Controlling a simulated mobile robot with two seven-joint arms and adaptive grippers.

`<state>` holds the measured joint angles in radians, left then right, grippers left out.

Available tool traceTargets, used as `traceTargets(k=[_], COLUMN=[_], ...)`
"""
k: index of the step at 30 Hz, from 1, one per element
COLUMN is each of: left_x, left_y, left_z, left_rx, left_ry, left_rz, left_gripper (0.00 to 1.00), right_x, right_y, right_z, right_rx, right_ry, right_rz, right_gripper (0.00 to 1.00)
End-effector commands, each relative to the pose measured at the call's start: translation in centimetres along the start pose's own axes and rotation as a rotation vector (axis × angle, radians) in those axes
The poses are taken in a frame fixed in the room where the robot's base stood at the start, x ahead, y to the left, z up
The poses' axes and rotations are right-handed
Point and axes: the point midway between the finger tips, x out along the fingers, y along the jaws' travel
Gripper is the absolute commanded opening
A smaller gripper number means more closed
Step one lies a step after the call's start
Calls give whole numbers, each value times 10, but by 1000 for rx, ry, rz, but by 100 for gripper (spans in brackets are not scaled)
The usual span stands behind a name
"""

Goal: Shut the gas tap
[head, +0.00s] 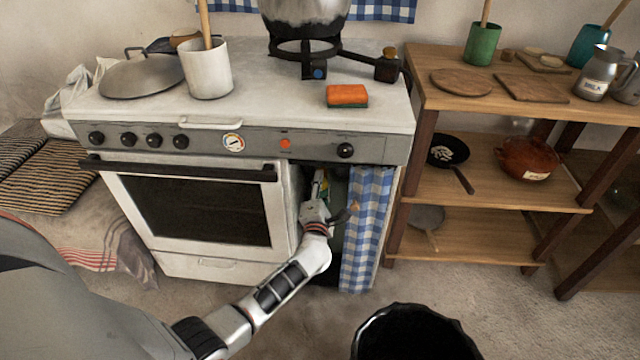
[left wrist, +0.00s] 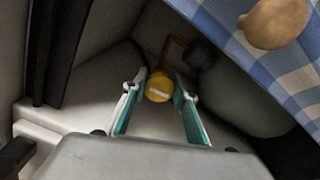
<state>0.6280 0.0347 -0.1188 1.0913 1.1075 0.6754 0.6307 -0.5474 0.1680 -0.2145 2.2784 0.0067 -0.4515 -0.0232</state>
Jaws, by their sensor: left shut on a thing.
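The gas tap (left wrist: 159,88) has a round yellow knob with a pale bar across its face. It is inside the open compartment at the right of the stove, with a brown pipe (left wrist: 175,50) behind it. My left gripper (head: 321,182) reaches into this compartment. In the left wrist view its two teal-lined fingers (left wrist: 160,92) stand on either side of the yellow knob and are shut on it. In the head view the tap is mostly hidden by the gripper and the compartment's shade. My right gripper is in neither view.
A blue checked curtain (head: 366,225) hangs close to the right of my left gripper. A grey-green rounded body (left wrist: 245,98) stands beside the tap. The oven door (head: 205,205) is left of the compartment. A black bin (head: 415,335) stands on the floor in front.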

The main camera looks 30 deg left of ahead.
Motion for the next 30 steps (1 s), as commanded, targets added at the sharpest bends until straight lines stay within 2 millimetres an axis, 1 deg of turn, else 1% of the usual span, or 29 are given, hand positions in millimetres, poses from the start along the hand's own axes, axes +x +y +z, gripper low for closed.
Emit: traceTargets(k=[9,25,26,27,28,30], left_x=[0,0,0,0,0,0], left_y=[0,-2,-2,-2,-2,-2], left_z=[0,-1,-1,-1,-1,-1], left_rx=[119,143,143,143,143,143], left_ry=[1,0,0,0,0,0], left_rz=[-1,-1,-1,-2,-1,-1], left_gripper=[6,6,30,40,45,45], right_x=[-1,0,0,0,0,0], right_y=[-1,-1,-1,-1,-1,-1], right_z=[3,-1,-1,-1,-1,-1], right_rx=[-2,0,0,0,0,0], right_ry=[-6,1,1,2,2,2], right_rz=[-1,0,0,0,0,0], right_gripper=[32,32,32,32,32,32])
